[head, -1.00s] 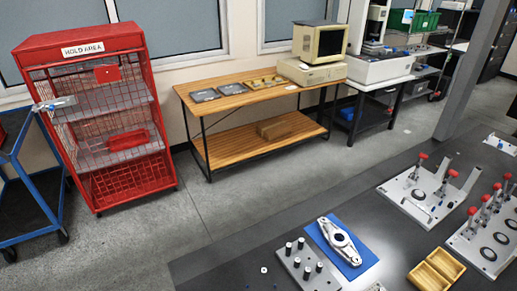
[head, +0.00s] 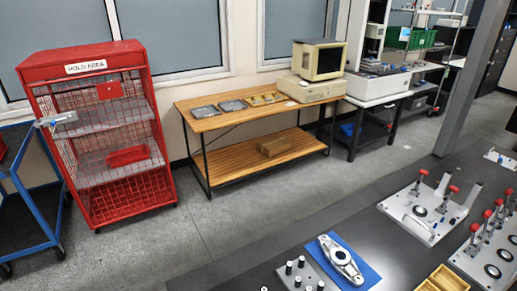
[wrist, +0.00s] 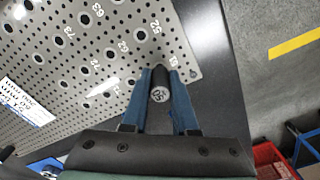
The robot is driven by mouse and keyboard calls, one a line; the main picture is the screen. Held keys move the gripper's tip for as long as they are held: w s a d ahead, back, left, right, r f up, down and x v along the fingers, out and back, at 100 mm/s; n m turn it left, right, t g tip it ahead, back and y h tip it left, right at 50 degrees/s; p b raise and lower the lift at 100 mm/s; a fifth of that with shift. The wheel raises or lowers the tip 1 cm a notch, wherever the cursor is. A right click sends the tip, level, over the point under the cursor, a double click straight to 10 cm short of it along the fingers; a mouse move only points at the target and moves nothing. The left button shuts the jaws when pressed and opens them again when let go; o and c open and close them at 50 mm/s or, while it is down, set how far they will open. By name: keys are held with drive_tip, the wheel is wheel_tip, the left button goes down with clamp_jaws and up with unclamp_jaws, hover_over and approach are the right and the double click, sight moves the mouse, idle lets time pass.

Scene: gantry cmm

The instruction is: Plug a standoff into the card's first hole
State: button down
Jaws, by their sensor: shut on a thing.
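In the wrist view my gripper (wrist: 160,85) has blue fingers shut on a short dark cylinder with a pale, patterned end (wrist: 159,94), which looks like a standoff. It is held near the corner of a grey perforated plate (wrist: 105,68) with numbered, ringed holes. I cannot tell whether it touches the plate. A white card with dark print (wrist: 17,98) lies on the plate at the left edge. I cannot tell which hole is the first. My gripper is out of the head view.
In the head view several black-topped pegs (head: 301,262) stand on a grey plate near the bottom edge. Beside it a silver part (head: 341,259) lies on a blue mat (head: 369,273). Clamp fixtures (head: 431,209) and a wooden tray (head: 447,279) stand to the right.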

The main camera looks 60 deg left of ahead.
drive_tip(key=shift+f+b, duration=0.7)
drive_tip(key=shift+f, duration=0.2)
drive_tip(key=shift+r, duration=0.1)
drive_tip(key=c, duration=0.6)
unclamp_jaws()
wheel_tip(320, 180, up, 13)
drive_tip(key=shift+f+p, duration=0.1)
drive_tip(key=shift+p, duration=0.5)
